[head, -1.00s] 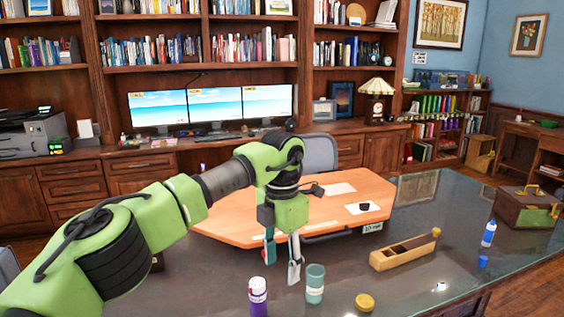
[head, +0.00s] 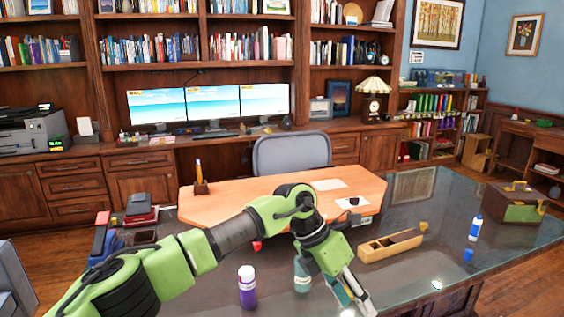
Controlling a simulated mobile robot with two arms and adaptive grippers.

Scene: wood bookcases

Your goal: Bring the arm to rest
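My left arm reaches in from the lower left across the dark glossy table (head: 420,225). My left gripper (head: 352,301) points down and to the right at the table's front. Its two fingers stand apart with nothing seen held between them. The gripper's body partly covers a teal cup (head: 301,281), which stands just left of it. A purple bottle with a white cap (head: 247,288) stands farther left. I cannot tell whether the fingertips touch the table. My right gripper is not in view.
A wooden tray (head: 390,245) lies behind the gripper to the right. A white-blue bottle (head: 475,228), a blue cap (head: 468,254) and a brown box (head: 515,203) stand on the right. An orange desk board (head: 225,204) and grey chair (head: 291,153) are behind.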

